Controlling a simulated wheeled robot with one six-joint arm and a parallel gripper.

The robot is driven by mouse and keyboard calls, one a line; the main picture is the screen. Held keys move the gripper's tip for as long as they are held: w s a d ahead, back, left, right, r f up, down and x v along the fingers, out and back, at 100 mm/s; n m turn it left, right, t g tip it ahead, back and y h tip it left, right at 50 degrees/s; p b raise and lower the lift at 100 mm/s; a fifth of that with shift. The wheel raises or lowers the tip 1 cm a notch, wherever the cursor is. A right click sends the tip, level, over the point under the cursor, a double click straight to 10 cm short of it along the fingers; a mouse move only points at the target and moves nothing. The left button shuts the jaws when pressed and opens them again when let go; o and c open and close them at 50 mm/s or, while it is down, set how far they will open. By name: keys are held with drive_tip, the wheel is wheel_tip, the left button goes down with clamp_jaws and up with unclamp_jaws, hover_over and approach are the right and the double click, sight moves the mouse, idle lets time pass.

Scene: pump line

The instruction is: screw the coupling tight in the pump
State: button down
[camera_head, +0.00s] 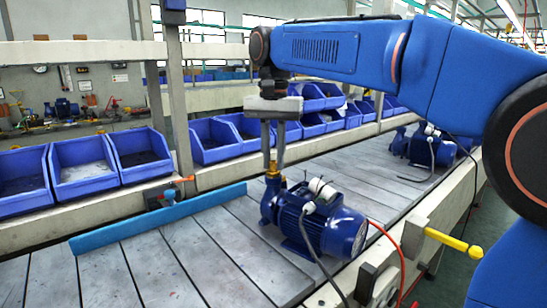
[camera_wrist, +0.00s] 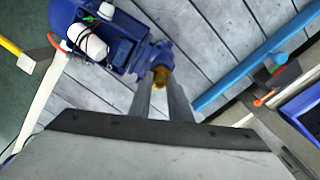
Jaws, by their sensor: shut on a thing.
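The blue pump (camera_head: 322,222) lies on the grey slatted line, its motor to the right and its upright port at the left end. The brass coupling (camera_head: 273,176) stands upright at the top of that port. My gripper (camera_head: 273,163) points straight down over it, its two fingers closed on the coupling. In the wrist view the pump (camera_wrist: 112,38) is at the upper left, and the coupling (camera_wrist: 160,75) shows between the fingertips of my gripper (camera_wrist: 160,84). The fingers hide part of the coupling, and I cannot tell how deep its thread sits.
A blue rail (camera_head: 160,218) crosses the line left of the pump. Blue bins (camera_head: 82,170) stand along the far side. A second pump (camera_head: 425,147) sits farther along the line. A yellow handle (camera_head: 453,242) sticks out at the near edge, close to a red cable (camera_head: 388,236).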

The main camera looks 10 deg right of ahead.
sight(273, 161)
drive_tip(key=c, duration=1.9)
unclamp_jaws()
drive_tip(key=shift+o, duration=0.7)
drive_tip(key=o, duration=0.4)
drive_tip(key=shift+r, duration=0.1)
drive_tip(key=shift+r, duration=2.9)
drive_tip(key=shift+r, duration=3.75)
